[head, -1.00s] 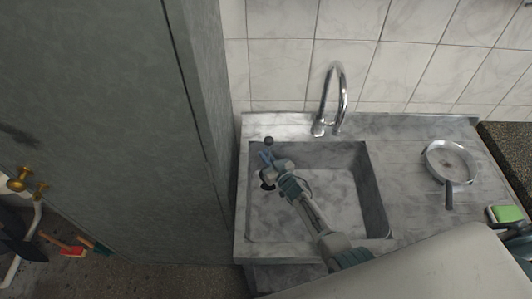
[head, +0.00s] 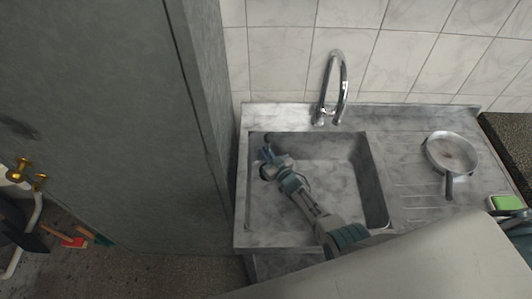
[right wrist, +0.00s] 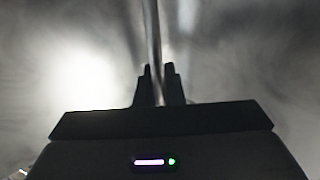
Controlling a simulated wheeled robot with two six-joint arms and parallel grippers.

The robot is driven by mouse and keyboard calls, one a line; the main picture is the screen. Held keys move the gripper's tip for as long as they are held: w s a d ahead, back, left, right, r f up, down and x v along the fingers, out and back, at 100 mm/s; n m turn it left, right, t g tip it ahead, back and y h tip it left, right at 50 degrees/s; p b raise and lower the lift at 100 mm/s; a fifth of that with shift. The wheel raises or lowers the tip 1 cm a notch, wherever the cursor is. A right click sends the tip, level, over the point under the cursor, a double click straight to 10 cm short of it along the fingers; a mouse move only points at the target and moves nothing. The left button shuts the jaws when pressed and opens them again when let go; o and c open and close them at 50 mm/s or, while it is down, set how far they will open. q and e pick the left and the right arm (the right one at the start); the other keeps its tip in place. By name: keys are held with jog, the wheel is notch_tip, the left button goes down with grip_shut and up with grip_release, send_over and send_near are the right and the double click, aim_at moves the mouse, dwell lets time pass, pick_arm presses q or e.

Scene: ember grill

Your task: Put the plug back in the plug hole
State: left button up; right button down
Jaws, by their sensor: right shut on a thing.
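The sink (head: 379,190) has a dark round plug hole (head: 264,173) at its left side, partly hidden by my right gripper. My right gripper (head: 267,150) reaches into the sink from the lower right, above and beside the hole. A small dark piece, seemingly the plug (head: 267,137), shows at its fingertips, near the back left of the sink. In the right wrist view the fingers (right wrist: 160,85) are close together on a thin grey strip (right wrist: 152,35) that runs up out of frame. The plug's exact tilt and height cannot be told.
A chrome tap (head: 335,85) stands behind the sink. A frying pan (head: 452,153) lies on the drainer to the right, near a green sponge (head: 505,202). A tall grey panel (head: 110,110) stands close on the left. The right half of the sink is free.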

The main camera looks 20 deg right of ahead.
pick_arm(q)
jog(key=shift+f+b, duration=0.55)
jog(key=shift+f, duration=0.05)
pick_arm(e)
jog(key=shift+f, duration=0.55)
jog(key=c, duration=1.5)
grip_release()
jog(key=shift+o, duration=0.2)
jog(key=shift+s, duration=0.1)
